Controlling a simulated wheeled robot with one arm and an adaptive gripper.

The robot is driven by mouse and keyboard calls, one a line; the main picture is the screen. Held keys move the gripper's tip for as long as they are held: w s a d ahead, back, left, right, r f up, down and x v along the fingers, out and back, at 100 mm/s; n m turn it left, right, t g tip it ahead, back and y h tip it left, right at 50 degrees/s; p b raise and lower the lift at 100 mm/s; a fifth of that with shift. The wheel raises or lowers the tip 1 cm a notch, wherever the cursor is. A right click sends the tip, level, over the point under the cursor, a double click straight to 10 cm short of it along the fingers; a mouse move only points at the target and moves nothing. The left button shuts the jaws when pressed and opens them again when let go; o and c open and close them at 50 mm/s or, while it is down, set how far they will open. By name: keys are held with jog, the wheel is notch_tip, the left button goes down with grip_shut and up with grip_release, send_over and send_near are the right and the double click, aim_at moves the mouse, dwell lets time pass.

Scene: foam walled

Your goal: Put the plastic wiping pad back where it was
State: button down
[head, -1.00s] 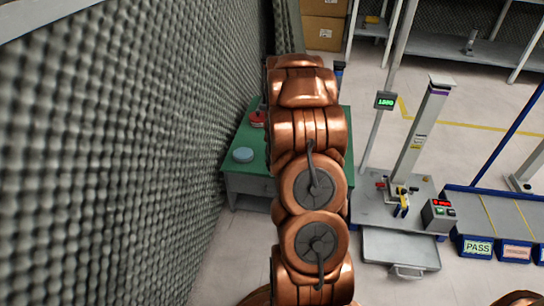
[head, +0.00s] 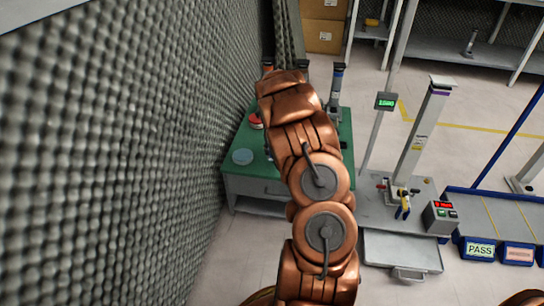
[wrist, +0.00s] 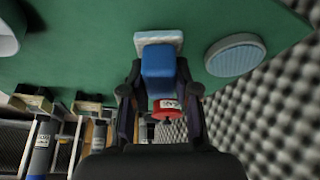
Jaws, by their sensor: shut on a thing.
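The wiping pad, a blue block (wrist: 158,72) with a pale whitish pad at its far end, is between the fingers of my gripper (wrist: 160,88) in the wrist view. My gripper is shut on the blue block. The pad is over the green tabletop (wrist: 95,60); I cannot tell whether it touches it. In the head view my own arm hides the gripper and the pad. The green table (head: 238,176) stands against the foam wall.
A round light-blue disc lies on the table, in the head view (head: 243,157) and the wrist view (wrist: 235,55). The foam wall (head: 130,150) is close at left.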

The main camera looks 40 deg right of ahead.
jog(key=shift+w+d+f, duration=0.1)
jog(key=shift+w, duration=0.05)
jog(key=shift+f+b, duration=0.7)
jog(key=shift+f, duration=1)
jog(key=shift+f, duration=0.15)
jog(key=c, duration=0.9)
grip_release()
jog(key=shift+o, duration=0.2)
